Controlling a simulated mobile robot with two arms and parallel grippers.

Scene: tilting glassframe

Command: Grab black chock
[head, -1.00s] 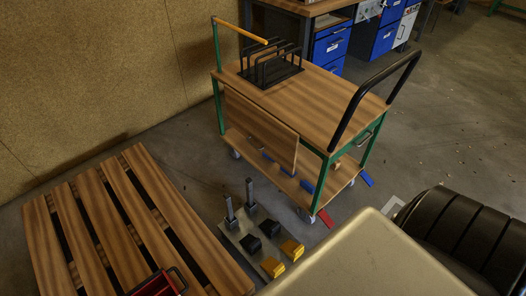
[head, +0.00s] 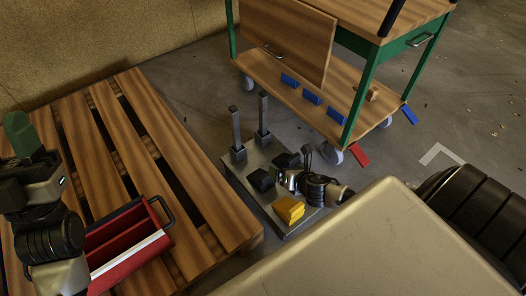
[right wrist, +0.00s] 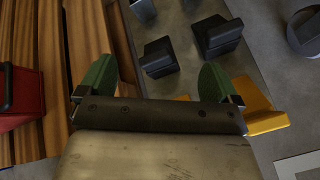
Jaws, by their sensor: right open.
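Two black chocks, a nearer one (head: 262,180) and a farther one (head: 287,160), sit on a grey metal plate (head: 240,176) on the floor. In the right wrist view, one black chock (right wrist: 158,58) shows between and beyond the green fingers of my right gripper (right wrist: 157,65); the other (right wrist: 218,35) lies beyond the right finger. The right gripper is open, with nothing between its fingers. In the head view my right arm (head: 318,188) reaches over the plate's right side. My left gripper (head: 20,140) is at the far left; its opening is unclear.
Yellow chocks (head: 289,209) sit on the plate's near end, close to my right arm. Two metal posts (head: 237,130) stand at its far end. A pallet (head: 170,130) with a red toolbox (head: 125,240) is left. A wheeled wooden cart (head: 325,85) stands behind.

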